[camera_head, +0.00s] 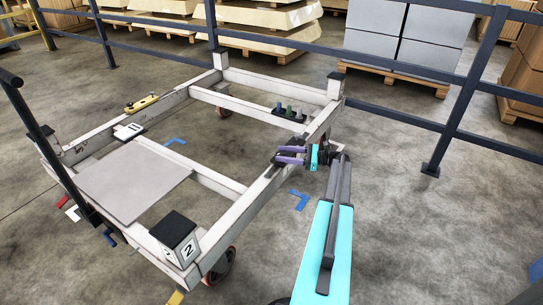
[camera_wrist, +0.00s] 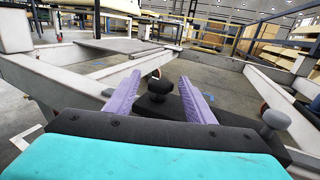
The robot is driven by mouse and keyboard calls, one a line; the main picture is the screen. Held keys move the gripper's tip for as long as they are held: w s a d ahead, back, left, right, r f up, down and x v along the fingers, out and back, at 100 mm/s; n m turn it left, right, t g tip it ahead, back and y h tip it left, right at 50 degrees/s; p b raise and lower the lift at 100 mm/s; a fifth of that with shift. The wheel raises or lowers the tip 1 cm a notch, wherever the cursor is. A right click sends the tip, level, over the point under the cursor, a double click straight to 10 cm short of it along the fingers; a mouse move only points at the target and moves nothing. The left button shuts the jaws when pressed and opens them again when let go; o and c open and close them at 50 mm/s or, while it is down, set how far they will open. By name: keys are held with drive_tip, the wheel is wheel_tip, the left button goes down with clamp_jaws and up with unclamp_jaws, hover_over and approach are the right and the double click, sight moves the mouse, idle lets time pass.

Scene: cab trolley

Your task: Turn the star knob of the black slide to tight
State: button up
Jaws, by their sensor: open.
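In the wrist view a black knob (camera_wrist: 160,87) stands upright between the two purple fingers of my gripper (camera_wrist: 160,79). The knob rises from a dark base, which looks like the black slide (camera_wrist: 168,107); the fingers and gripper body hide part of it. My gripper is open, with gaps visible on both sides of the knob. In the head view my gripper (camera_head: 277,155) is at the right long beam of the trolley (camera_head: 262,190). The knob's star shape and pointing direction cannot be made out.
A grey round knob (camera_wrist: 275,119) stands close to the right of my gripper. Small dark and green pegs (camera_head: 289,111) stand on the trolley farther back. A grey plate (camera_head: 135,185) lies across the left part of the frame. A dark blue railing (camera_head: 400,118) runs behind.

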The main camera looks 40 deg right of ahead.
drive_tip(key=shift+b+x, duration=0.55)
drive_tip(key=shift+x, duration=2.15)
drive_tip(key=shift+c, duration=0.4)
